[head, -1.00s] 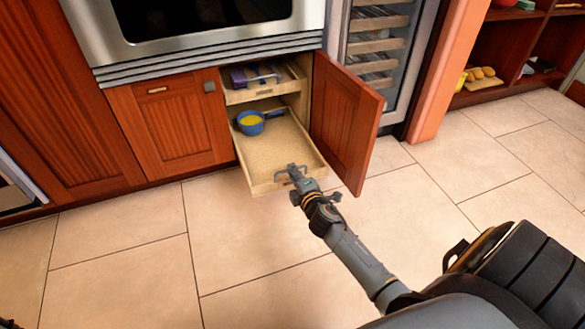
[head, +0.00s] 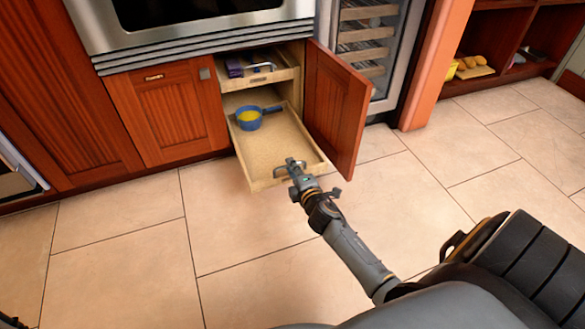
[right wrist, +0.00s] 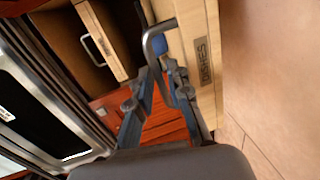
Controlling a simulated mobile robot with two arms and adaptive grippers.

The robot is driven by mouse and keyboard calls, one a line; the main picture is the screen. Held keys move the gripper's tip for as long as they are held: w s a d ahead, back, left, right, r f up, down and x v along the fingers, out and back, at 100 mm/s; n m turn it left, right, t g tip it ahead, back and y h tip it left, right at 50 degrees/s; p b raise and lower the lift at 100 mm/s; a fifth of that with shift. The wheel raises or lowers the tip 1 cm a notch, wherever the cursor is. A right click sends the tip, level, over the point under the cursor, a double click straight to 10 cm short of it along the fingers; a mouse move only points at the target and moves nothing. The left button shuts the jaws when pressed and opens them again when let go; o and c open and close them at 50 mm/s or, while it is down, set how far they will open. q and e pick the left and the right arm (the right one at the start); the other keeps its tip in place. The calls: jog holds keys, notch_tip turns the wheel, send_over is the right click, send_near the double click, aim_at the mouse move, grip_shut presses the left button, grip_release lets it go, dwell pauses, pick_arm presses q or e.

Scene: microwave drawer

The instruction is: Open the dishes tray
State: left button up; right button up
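The dishes tray (head: 284,178) is the lower wooden pull-out, extended from the cabinet. Its front bears the label "DISHES" in the right wrist view (right wrist: 204,62). A grey bar handle (right wrist: 152,42) stands out from that front. My right gripper (head: 291,166) is at the tray's front; in the right wrist view its fingertips (right wrist: 164,68) come together at the handle and look shut on it. A blue pan (head: 248,118) with yellow inside lies toward the back of the tray. A small dark part at the lower left corner may be my left gripper; its state is hidden.
An upper drawer (head: 262,82) with purple and metallic items sits above the tray, extended less. The cabinet door (head: 334,105) stands open on the right, close beside the tray. The tiled floor (head: 120,255) in front is clear.

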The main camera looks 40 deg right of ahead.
jog(key=v, duration=0.7)
jog(key=shift+s, duration=0.2)
jog(key=shift+r, duration=0.1)
dwell(0.3)
